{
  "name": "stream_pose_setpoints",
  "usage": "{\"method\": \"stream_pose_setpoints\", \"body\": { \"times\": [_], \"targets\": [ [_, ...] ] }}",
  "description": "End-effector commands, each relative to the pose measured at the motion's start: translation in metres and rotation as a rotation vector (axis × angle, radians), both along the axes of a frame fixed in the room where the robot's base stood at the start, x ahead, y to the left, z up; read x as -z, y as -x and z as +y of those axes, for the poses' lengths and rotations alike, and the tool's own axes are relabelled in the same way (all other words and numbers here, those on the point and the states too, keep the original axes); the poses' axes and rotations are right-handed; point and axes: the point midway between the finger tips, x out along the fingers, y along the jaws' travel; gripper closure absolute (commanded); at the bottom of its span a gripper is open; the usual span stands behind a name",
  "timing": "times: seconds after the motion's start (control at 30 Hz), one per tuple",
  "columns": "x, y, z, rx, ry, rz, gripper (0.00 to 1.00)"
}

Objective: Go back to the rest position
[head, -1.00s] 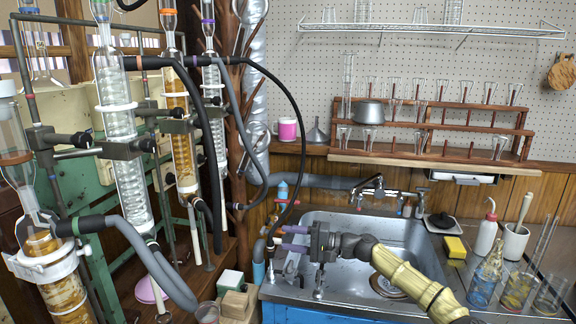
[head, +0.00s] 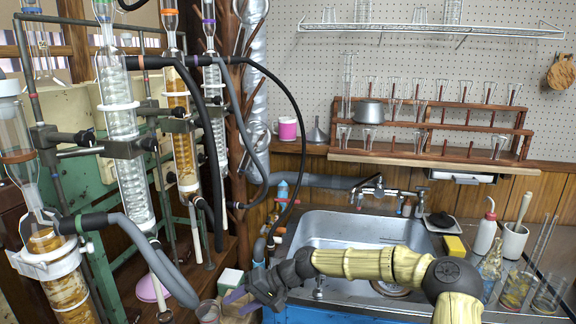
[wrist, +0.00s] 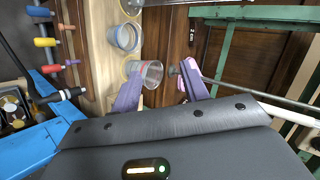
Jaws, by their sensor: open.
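My gripper (head: 238,302) is at the lower middle of the head view, in front of the sink's left front corner. Its two purple fingers are apart, with nothing held between them. In the wrist view the open fingers (wrist: 163,92) point toward a brown wooden surface. A clear glass beaker (wrist: 150,72) shows just beyond the left finger. My yellow-sleeved arm reaches in from the right, across the front of the sink.
The steel sink (head: 335,222) is behind my arm. Left stands the glass reflux rig (head: 120,130) with hoses and a green frame. A beaker (head: 208,311) and wooden blocks (head: 238,312) are close to my gripper. Bottles and glassware (head: 515,290) stand on the right counter.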

Motion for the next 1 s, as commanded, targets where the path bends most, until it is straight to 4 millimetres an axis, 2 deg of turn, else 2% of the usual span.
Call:
{"method": "stream_pose_setpoints", "body": {
  "times": [0.03,0.17,0.3,0.43,0.67,0.8,1.0],
  "targets": [
    [0.01,0.015,0.0,-0.027,0.071,-0.013,0.55],
    [0.036,0.043,-0.014,-0.066,0.229,-0.036,0.55],
    [0.054,0.069,-0.041,-0.083,0.39,-0.06,0.55],
    [0.061,0.088,-0.074,-0.078,0.526,-0.084,0.55],
    [0.053,0.119,-0.142,-0.014,0.73,-0.125,0.55],
    [0.038,0.14,-0.182,0.054,0.823,-0.148,0.55],
    [0.015,0.171,-0.229,0.163,0.901,-0.176,0.55]
  ]
}}
